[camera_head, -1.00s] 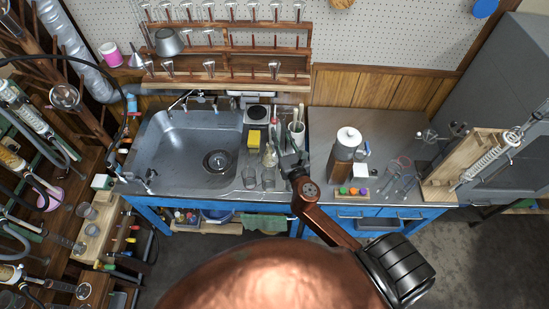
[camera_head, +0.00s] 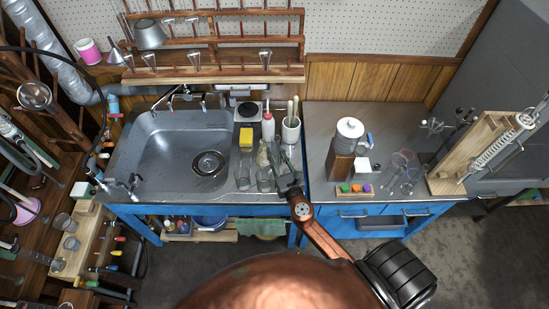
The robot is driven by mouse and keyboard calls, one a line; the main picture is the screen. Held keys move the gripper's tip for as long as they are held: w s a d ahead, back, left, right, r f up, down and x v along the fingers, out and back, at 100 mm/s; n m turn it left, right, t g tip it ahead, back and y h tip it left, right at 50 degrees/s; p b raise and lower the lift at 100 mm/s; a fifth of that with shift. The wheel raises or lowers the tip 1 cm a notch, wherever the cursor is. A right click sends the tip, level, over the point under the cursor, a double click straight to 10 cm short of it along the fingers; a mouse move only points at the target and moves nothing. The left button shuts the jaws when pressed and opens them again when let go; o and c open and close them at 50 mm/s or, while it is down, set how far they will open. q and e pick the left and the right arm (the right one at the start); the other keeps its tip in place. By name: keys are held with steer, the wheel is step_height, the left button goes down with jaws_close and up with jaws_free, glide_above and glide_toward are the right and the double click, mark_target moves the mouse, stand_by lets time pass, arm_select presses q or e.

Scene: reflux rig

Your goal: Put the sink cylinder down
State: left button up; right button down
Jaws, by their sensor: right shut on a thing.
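My right gripper (camera_head: 288,182) is over the front of the drainboard, right of the sink. It is shut on the sink cylinder (camera_head: 283,162), a dim, narrow glass shape that is mostly hidden by the dark fingers. I cannot tell whether its base touches the drainboard. Two clear glass vessels (camera_head: 265,181) stand just left of the gripper. My left gripper is not in view.
The sink basin (camera_head: 180,150) lies to the left. A yellow sponge (camera_head: 246,138), a red-capped bottle (camera_head: 268,124) and a white holder (camera_head: 291,130) with tools stand behind the gripper.

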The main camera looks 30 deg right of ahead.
step_height(320, 180, down, 2)
steer(key=shift+f+b, duration=0.1)
steer(key=shift+b, duration=0.3)
steer(key=shift+r, duration=0.25)
steer(key=shift+f, duration=0.15)
steer(key=c, duration=1.7)
jaws_free()
